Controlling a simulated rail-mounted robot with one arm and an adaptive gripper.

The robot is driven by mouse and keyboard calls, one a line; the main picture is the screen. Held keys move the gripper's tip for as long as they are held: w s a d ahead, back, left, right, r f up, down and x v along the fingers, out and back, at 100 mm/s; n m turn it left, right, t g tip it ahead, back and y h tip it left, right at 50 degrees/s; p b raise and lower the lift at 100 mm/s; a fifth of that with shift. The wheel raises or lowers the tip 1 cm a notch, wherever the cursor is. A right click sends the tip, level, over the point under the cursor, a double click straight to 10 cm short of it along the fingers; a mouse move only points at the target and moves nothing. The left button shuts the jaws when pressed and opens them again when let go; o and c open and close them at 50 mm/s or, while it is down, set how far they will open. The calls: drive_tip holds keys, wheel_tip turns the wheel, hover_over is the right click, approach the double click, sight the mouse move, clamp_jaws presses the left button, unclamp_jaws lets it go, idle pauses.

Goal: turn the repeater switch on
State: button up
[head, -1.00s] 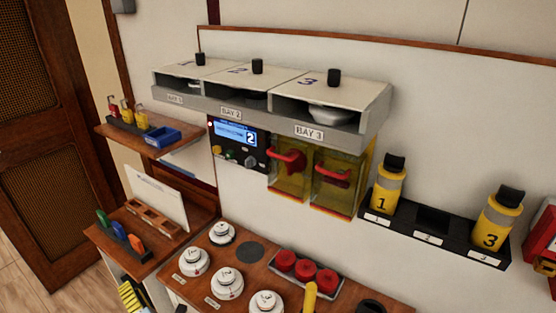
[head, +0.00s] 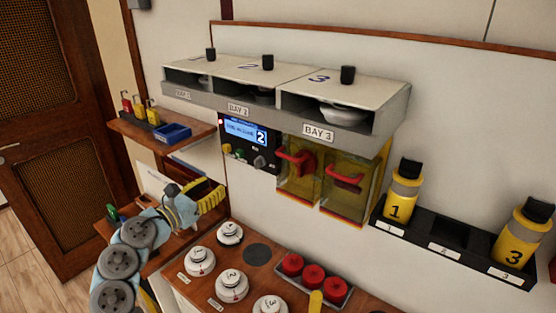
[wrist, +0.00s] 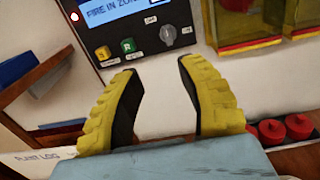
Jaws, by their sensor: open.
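A black panel (head: 235,134) with a lit blue display (head: 244,131) is on the wall under the bays. The display reads "FIRE IN ZONE" in the wrist view, with a 2 beside it in the head view. A grey rotary switch (wrist: 168,37) sits at the panel's lower right, between two small labels too blurred to read surely. I take it as the repeater switch; its setting is unclear. My gripper (wrist: 158,67) is open and empty, below the switch in the wrist view. In the head view my gripper (head: 220,194) is below and left of the panel, apart from it.
A yellow button (wrist: 103,52) and a green button (wrist: 128,45) sit left of the switch. Yellow-clear boxes with red handles (head: 344,179) are close on the right. A shelf (head: 125,126) with a blue tray (head: 172,133) is on the left. White round units (head: 232,284) stand below.

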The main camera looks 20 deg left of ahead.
sight(255, 162)
drive_tip(key=shift+h, duration=0.3)
drive_tip(key=x, duration=0.4)
drive_tip(key=p+x, duration=0.1)
drive_tip(key=x, duration=0.7)
drive_tip(key=shift+s+d+r, duration=0.15)
drive_tip(key=shift+d, duration=0.25)
drive_tip(key=shift+w+d, duration=0.3)
drive_tip(key=shift+w, duration=0.35)
drive_tip(key=shift+w+d, duration=0.25)
drive_tip(key=shift+w, duration=0.45)
drive_tip(key=shift+w+d, duration=0.25)
drive_tip(key=shift+w, duration=0.25)
drive_tip(key=shift+w+d, duration=0.1)
drive_tip(key=shift+w, duration=0.55)
clamp_jaws()
